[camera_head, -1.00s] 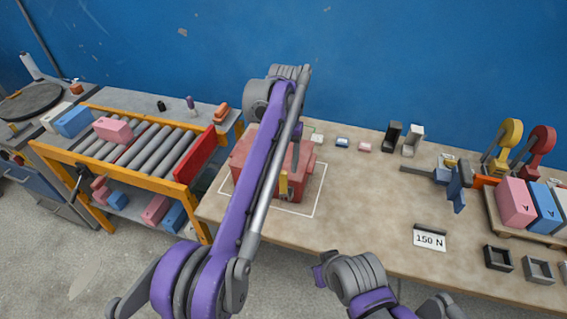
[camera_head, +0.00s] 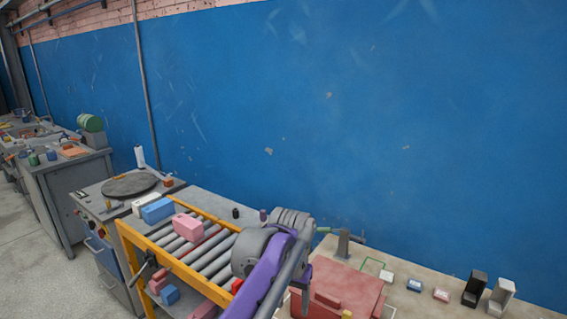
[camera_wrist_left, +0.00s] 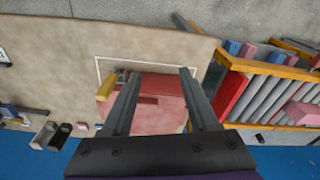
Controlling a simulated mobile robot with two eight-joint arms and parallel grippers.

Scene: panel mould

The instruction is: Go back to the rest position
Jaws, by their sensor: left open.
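My left arm (camera_head: 268,270), purple and grey, reaches up from the bottom of the head view, in front of the roller conveyor's right end and the table's left end. In the left wrist view my left gripper (camera_wrist_left: 158,74) is open, its two grey fingers apart with nothing between them. The red mould (camera_head: 338,290) lies on the table beyond the arm, cut by the bottom edge of the head view. In the wrist view the mould (camera_wrist_left: 158,112) shows between and behind the fingers; I cannot tell the gap. My right gripper is out of view.
The roller conveyor (camera_head: 132,238) has an orange frame and carries a pink block (camera_head: 186,226). A blue block (camera_head: 158,210) stands at its far left. Black and white holders (camera_head: 474,288) stand on the table at right. A blue wall (camera_head: 350,120) closes the back.

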